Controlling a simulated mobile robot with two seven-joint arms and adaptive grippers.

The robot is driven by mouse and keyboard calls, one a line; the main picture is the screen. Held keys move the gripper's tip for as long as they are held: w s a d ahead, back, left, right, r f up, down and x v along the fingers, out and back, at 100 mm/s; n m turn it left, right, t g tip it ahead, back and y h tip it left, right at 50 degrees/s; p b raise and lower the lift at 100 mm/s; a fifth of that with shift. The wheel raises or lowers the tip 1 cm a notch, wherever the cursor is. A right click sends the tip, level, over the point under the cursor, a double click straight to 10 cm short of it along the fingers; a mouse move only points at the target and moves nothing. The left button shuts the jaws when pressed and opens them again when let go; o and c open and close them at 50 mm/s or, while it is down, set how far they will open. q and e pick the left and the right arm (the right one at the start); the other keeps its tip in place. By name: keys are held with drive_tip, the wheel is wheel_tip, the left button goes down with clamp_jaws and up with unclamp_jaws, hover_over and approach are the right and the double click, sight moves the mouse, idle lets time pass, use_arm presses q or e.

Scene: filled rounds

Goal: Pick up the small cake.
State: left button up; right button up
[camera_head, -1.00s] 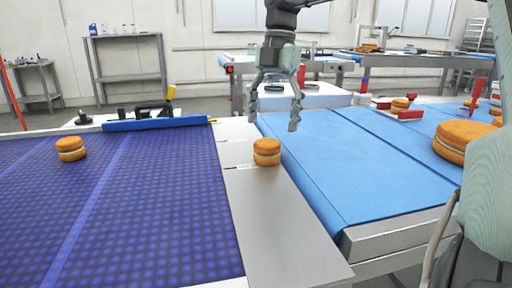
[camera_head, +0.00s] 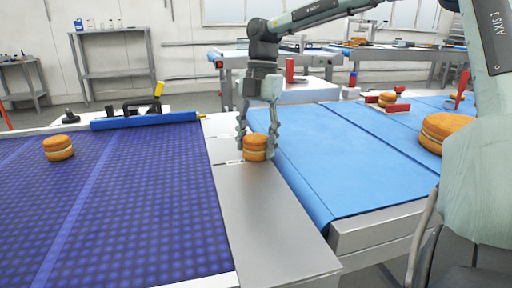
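A small round cake (camera_head: 255,152) with a pale filling stands on the metal plate between the two belts. My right gripper (camera_head: 257,152) points straight down over it, with one finger on the left and one on the right of the cake. The fingers look spread, and I cannot tell whether they touch it. Another small cake (camera_head: 58,148) sits on the dark blue belt at the left. My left gripper is not in view.
The metal plate (camera_head: 262,215) is clear in front of the cake. The light blue belt (camera_head: 345,165) carries a large cake (camera_head: 445,130) and a smaller cake (camera_head: 387,99) near red guides. A blue bar (camera_head: 146,123) crosses the far end of the dark belt (camera_head: 130,220).

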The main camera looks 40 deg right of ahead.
drive_tip(key=shift+c, duration=0.9)
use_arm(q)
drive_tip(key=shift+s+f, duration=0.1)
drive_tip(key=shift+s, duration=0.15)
use_arm(e)
drive_tip(key=shift+r, duration=0.1)
